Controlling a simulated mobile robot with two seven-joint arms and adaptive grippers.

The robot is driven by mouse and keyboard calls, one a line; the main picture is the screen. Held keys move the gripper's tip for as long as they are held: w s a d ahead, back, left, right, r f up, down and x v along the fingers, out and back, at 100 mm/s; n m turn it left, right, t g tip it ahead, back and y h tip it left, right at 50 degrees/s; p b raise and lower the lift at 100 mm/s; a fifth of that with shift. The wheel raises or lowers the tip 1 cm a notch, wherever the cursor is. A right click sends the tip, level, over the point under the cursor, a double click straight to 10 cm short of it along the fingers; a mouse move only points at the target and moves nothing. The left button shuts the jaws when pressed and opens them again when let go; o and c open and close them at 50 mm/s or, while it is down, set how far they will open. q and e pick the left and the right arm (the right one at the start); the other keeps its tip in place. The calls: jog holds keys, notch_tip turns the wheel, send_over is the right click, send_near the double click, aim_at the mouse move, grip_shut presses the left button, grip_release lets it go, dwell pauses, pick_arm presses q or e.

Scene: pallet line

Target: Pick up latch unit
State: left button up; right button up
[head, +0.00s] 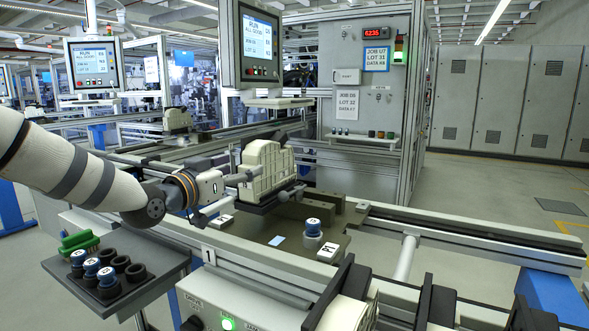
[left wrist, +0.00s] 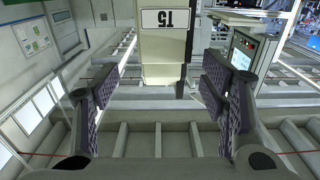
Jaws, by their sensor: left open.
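A pale beige, ribbed block (head: 268,168), which seems to be the latch unit, stands upright at the centre of the head view. In the left wrist view a beige block (left wrist: 163,75) with a white label reading T5 upside down hangs in from the top edge; it seems to be the same unit. My left gripper (left wrist: 163,85) is open, with a dark padded finger on each side of that block and gaps between. In the head view the left gripper (head: 236,190) is at the block's left side, partly overlapping it. My right gripper is not in view.
A dark tray (head: 118,298) at lower left holds blue-capped parts and empty black sockets, with a green part behind. Rails (head: 470,240) run to the right. A grey cabinet (head: 372,95) stands behind.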

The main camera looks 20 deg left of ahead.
aim_at(263, 161)
pick_arm(q)
jog(key=w+b, duration=0.1)
jog(key=w, duration=0.2)
jog(key=w+f, duration=0.1)
jog(key=w, duration=0.2)
jog(key=w+b, duration=0.1)
jog(key=w, duration=0.3)
jog(key=shift+d+f+b, duration=0.2)
jog(key=shift+d+b, duration=0.1)
jog(key=shift+d, duration=0.1)
jog(key=shift+w+r, duration=0.15)
jog(key=shift+w, duration=0.1)
jog(key=shift+s+r, duration=0.1)
jog(key=shift+r, duration=0.2)
jog(key=c, duration=1.5)
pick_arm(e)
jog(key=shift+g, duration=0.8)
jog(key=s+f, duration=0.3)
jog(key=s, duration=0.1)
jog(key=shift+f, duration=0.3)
